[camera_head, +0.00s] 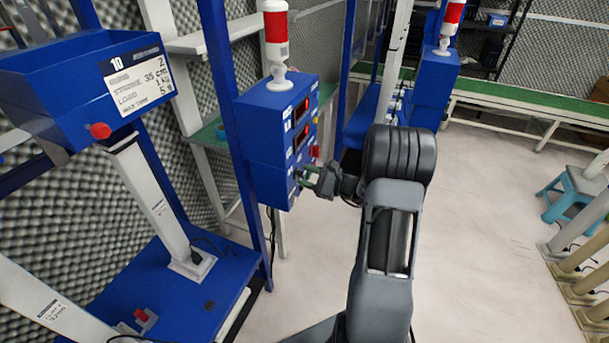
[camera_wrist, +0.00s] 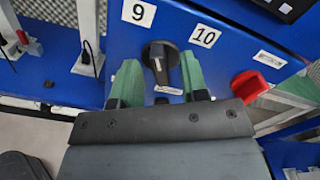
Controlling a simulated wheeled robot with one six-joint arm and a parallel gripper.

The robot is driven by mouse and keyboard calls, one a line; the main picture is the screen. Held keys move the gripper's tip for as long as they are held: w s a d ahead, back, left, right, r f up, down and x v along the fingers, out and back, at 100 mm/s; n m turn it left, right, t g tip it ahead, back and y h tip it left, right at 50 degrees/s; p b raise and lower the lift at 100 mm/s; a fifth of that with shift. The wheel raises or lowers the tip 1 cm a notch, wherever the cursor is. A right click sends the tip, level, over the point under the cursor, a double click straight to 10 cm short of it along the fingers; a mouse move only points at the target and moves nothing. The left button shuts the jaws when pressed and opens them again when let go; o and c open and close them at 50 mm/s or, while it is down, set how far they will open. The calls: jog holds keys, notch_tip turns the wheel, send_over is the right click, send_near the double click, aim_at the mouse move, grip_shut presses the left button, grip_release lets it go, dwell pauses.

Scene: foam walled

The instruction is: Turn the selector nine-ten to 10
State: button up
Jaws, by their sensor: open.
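The selector (camera_wrist: 159,66) is a black knob with a white mark on a blue panel, seen in the wrist view. A label "9" (camera_wrist: 138,12) is up and left of it, and a label "10" (camera_wrist: 205,37) is up and right. The knob's handle leans slightly up-left, toward the 9 side. My gripper (camera_wrist: 159,60) is open, with one green finger on each side of the knob; I cannot tell whether they touch it. In the head view my gripper (camera_head: 304,178) is at the lower face of the blue control box (camera_head: 270,140), hiding the knob.
A red switch (camera_wrist: 250,86) sits right of the selector, near my right finger. A red-and-white lamp (camera_head: 276,40) stands on the box. A blue post (camera_head: 232,120) rises left of it.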

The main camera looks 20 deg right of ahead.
jog(key=shift+w+a, duration=0.35)
jog(key=shift+w, duration=0.05)
jog(key=shift+c, duration=0.2)
grip_shut()
